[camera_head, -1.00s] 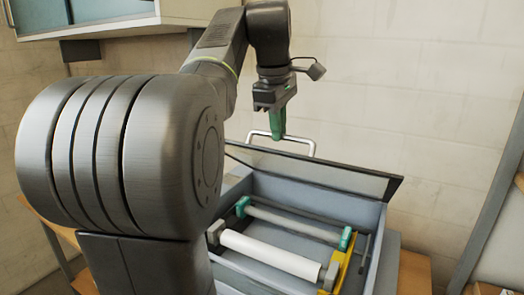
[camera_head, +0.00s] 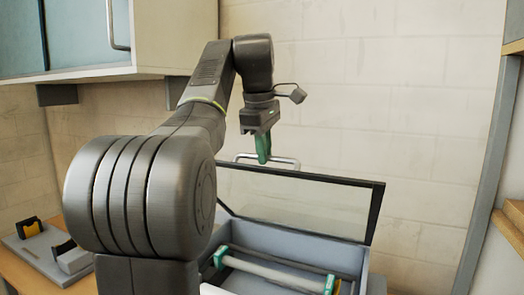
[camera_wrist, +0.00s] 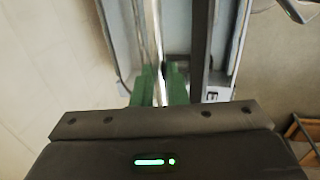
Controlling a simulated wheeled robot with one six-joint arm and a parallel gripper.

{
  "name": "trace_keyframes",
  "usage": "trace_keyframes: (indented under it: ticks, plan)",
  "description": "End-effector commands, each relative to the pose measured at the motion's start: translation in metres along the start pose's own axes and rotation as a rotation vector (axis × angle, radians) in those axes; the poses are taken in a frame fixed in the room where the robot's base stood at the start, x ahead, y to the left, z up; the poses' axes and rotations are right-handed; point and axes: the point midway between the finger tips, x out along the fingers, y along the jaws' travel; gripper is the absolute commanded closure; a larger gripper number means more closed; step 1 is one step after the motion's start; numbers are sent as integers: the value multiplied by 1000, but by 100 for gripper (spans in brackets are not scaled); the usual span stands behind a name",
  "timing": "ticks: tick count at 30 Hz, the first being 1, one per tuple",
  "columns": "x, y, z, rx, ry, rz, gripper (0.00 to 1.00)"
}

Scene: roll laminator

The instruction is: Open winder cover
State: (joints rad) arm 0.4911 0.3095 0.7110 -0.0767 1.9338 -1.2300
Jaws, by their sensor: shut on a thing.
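The winder cover (camera_head: 295,200) is a clear pane in a dark frame, tilted up at the back of the grey winder box (camera_head: 320,252). Its metal bar handle (camera_head: 286,162) stands along the cover's upper part. My gripper (camera_head: 263,158) has green fingers and points down onto the handle from above. In the wrist view, the green fingers (camera_wrist: 161,86) are shut on the bar, which runs up the picture between them.
Inside the box, a roller (camera_head: 272,272) with green end holders is partly visible. A wall cabinet (camera_head: 165,35) hangs at upper left. A grey device with dark uprights (camera_head: 45,245) sits on the table at lower left. A grey post (camera_head: 485,150) stands at right.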

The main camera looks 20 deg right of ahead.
Motion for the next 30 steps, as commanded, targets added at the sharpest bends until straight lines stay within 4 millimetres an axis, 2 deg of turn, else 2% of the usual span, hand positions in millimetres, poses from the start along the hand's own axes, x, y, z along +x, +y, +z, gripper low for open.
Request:
trace_keyframes:
  ticks: [1,2,4,5,30]
  plan:
    - [8,2,-1,-1,-3,-10,100]
    - [8,2,-1,-1,-3,-10,84]
    - [8,2,-1,-1,-3,-10,70]
    - [7,2,-1,-1,-3,-9,66]
    - [3,-2,0,0,-1,-4,66]
